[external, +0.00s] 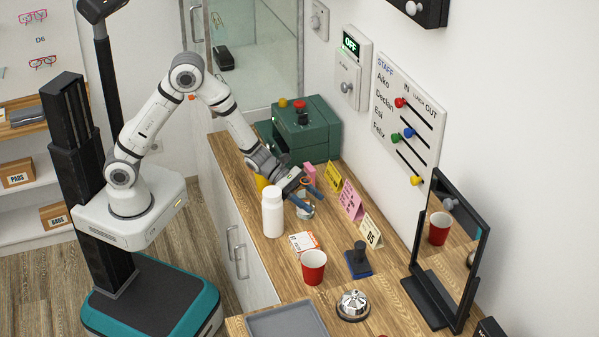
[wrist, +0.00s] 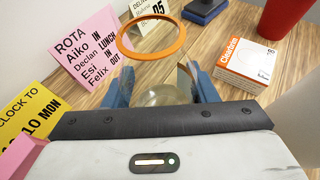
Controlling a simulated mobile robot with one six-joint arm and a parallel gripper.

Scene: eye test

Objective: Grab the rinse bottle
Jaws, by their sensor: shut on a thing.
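A white bottle with a white cap (external: 272,212), which looks like the rinse bottle, stands upright on the wooden counter, apart from my gripper. A pale part of it seems to show at the right edge of the wrist view (wrist: 303,108). My gripper (external: 308,200) is to the right of this bottle in the external view. Its blue fingers are shut on a clear cup with an orange rim; the cup (wrist: 165,95) shows between them in the wrist view. The cup looks upright. I cannot tell whether its base touches the counter.
Upright yellow and pink cards (external: 350,200) stand right of my gripper. A small white-orange box (external: 303,242), a red cup (external: 313,266), a blue stamp (external: 358,260) and a bell (external: 353,304) are nearer. A green machine (external: 318,130) stands behind; a mirror (external: 450,250) is at right.

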